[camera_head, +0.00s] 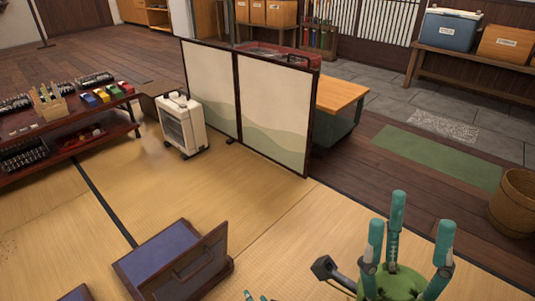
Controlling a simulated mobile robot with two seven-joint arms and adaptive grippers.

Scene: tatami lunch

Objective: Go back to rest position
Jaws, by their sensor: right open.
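My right gripper (408,220) shows at the bottom right, with teal fingers pointing up and spread apart around a rounded green base. It is open, and nothing shows between its fingers. It is over the tatami floor (318,216), apart from the furniture. Small teal tips at the bottom edge look like my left gripper (256,296); the rest of it is out of frame, so its opening cannot be told.
A legless seat with a purple cushion (160,260) is at lower left. A low table with trays (120,130), a white heater (182,125) and a folding screen (275,100) stand beyond. A woven basket (515,205) is at right. Open tatami lies in the middle.

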